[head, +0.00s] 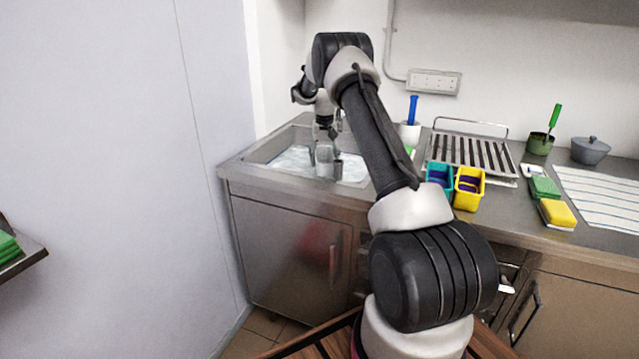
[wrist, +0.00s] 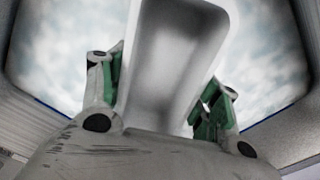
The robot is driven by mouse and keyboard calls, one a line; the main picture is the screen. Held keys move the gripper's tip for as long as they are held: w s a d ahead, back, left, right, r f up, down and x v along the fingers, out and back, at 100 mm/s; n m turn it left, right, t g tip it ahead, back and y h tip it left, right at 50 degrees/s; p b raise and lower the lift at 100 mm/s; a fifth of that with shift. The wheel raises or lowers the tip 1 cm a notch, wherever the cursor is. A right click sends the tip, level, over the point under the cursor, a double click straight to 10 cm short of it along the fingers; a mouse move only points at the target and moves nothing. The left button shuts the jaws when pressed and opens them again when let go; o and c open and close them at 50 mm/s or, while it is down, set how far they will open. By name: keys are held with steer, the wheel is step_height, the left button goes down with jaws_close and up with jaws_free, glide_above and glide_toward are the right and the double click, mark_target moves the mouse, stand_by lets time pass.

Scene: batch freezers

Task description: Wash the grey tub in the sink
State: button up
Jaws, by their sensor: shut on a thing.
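The grey tub (wrist: 172,65) sits between the two green-padded fingers of my gripper (wrist: 160,95) in the wrist view. My gripper is shut on it. In the head view my gripper (head: 326,135) points down over the sink (head: 262,160), with the tub low between its fingers, small and partly hidden. The sink holds pale, rippled water (head: 292,160), which also shows around the tub in the wrist view (wrist: 65,45). I cannot tell how deep the tub is in the water.
Right of the sink stand a teal bin (head: 439,175), a yellow bin (head: 468,188) and a slatted rack (head: 470,152). Further right are green (head: 545,187) and yellow (head: 557,213) sponges, a green pot (head: 540,144), a lidded grey pot (head: 590,150) and a striped cloth (head: 605,195).

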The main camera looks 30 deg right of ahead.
step_height(320, 180, up, 10)
stand_by(0.9)
steer(key=shift+r, duration=0.1)
stand_by(0.9)
step_height(320, 180, up, 3)
steer(key=shift+f, duration=0.1)
steer(key=shift+d, duration=0.1)
stand_by(0.5)
